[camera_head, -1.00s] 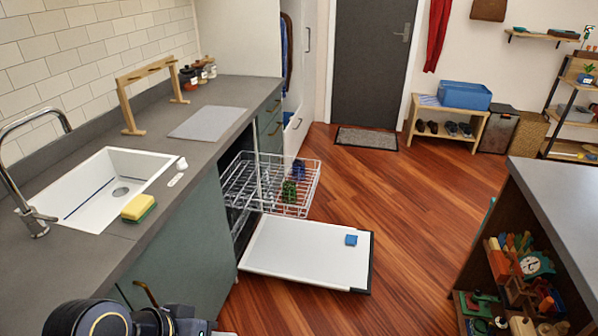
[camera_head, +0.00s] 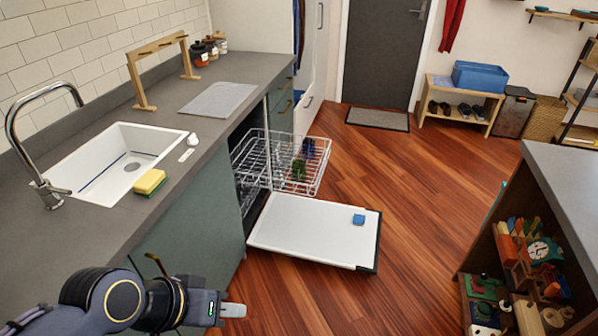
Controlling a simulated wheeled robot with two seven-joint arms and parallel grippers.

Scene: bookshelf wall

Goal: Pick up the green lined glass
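The green glass (camera_head: 298,170) stands in the pulled-out wire rack (camera_head: 325,168) of the open dishwasher. It is small and dark green, partly behind the rack's wires; I cannot make out its lines. A dark blue glass (camera_head: 308,147) is just behind it in the same rack. My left gripper (camera_head: 233,310) is low in the picture, in front of the lower cabinet and well apart from the rack. Its pale fingertips point right and look empty; their gap cannot be made out. My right gripper is not in view.
The grey counter (camera_head: 215,130) with the sink (camera_head: 125,165) and sponge (camera_head: 150,181) runs along the left. A shelf unit (camera_head: 535,220) stands right. Wooden floor between is clear.

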